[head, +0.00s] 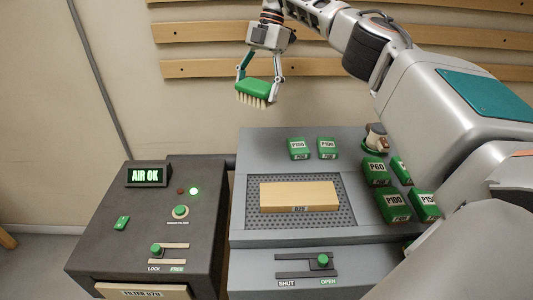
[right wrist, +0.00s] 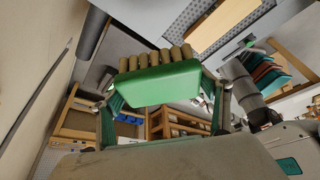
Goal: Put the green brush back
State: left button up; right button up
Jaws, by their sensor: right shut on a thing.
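The green brush (head: 256,88) with pale bristles is in the air, left of the middle in the head view, in front of the wall and above the bench. Its bristles point down. My right gripper (head: 259,78) is shut on the brush's green body, a finger at each end. In the right wrist view the brush (right wrist: 160,84) spans between the two fingers of the right gripper (right wrist: 165,100), bristles toward the top of the picture. My left gripper is not in view.
A wooden block (head: 298,196) lies on a perforated plate (head: 340,222) on the grey bench. Several green labelled blocks (head: 375,171) stand at its back and right. A dark console (head: 125,235) with an AIR OK display (head: 149,175) is at left. Wooden rails (head: 200,68) cross the wall.

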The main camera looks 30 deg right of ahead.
jog(key=d+m, duration=0.1)
jog(key=m, duration=0.1)
jog(key=w+d+f+m+t, duration=0.1)
jog(key=m, duration=0.1)
jog(key=d+m+t, duration=0.1)
jog(key=shift+w+f+m+b, duration=0.25)
jog(key=shift+f+m+b, duration=0.05)
jog(key=shift+m, duration=0.1)
jog(key=f+m, duration=0.1)
jog(key=f, duration=0.4)
jog(key=d+f+m+t, duration=0.1)
jog(key=f+m, duration=0.1)
jog(key=f, duration=0.4)
jog(key=w+d+f+m+b, duration=0.1)
jog(key=f, duration=0.4)
jog(key=shift+f+t, duration=0.15)
jog(key=shift+t, duration=0.25)
jog(key=shift+f, duration=2.45)
jog(key=o, duration=1.1)
jog(key=shift+h, duration=0.3)
jog(key=shift+c, duration=0.2)
